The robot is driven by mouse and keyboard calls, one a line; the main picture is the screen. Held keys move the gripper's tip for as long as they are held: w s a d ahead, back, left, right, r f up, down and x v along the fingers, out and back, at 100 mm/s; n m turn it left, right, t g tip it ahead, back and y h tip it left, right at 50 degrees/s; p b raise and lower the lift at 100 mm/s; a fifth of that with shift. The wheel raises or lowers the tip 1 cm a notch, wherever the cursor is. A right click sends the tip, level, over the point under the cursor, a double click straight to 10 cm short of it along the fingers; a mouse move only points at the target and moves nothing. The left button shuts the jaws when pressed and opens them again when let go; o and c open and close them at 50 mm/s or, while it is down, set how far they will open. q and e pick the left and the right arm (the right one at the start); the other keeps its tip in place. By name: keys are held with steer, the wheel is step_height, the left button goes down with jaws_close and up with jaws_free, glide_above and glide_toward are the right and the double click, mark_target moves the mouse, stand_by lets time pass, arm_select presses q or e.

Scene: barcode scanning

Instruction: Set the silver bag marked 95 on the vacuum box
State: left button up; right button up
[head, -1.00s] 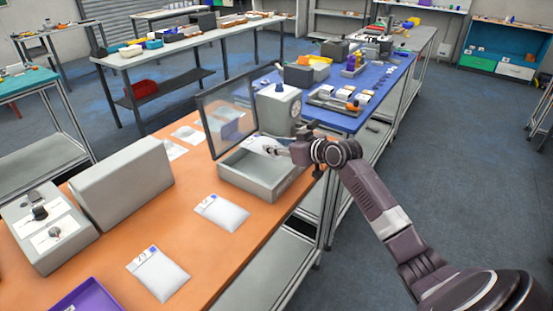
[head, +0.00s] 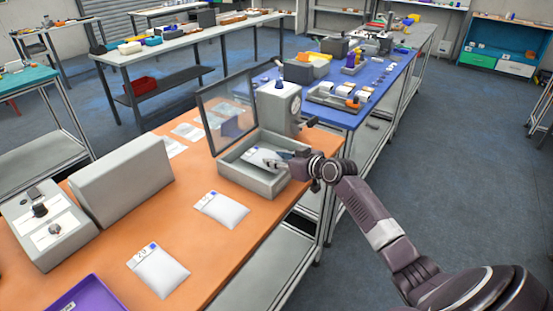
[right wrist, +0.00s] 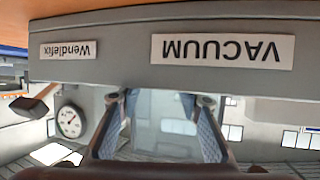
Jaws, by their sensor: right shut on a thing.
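The grey vacuum box (head: 245,179) stands on the orange table, its clear lid (head: 225,112) raised at the back left. My right gripper (head: 284,163) is at the right side of the box's opening, shut on a pale silver bag (head: 262,157). The bag is tilted inside or just over the open box; its mark is too small to read, and I cannot tell whether it touches the floor. In the right wrist view, the fingers (right wrist: 160,130) are on either side of the pale bag, below the upside-down VACUUM label (right wrist: 222,51). My left gripper is not in view.
Two more pale bags, one nearer the box (head: 221,210) and one in front (head: 158,270), lie on the orange table. A grey gauge unit (head: 279,105) stands behind the box. A purple tray (head: 88,298) is at the front left. A blue table (head: 350,118) adjoins behind.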

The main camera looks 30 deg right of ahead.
steer(key=shift+f, duration=0.35)
steer(key=o, duration=1.2)
steer(key=shift+r, duration=0.1)
steer(key=shift+r, duration=0.25)
steer(key=shift+r+p, duration=0.4)
steer(key=shift+p, duration=0.2)
steer(key=b+v, duration=0.2)
steer(key=v, duration=1)
steer(key=shift+f, duration=0.1)
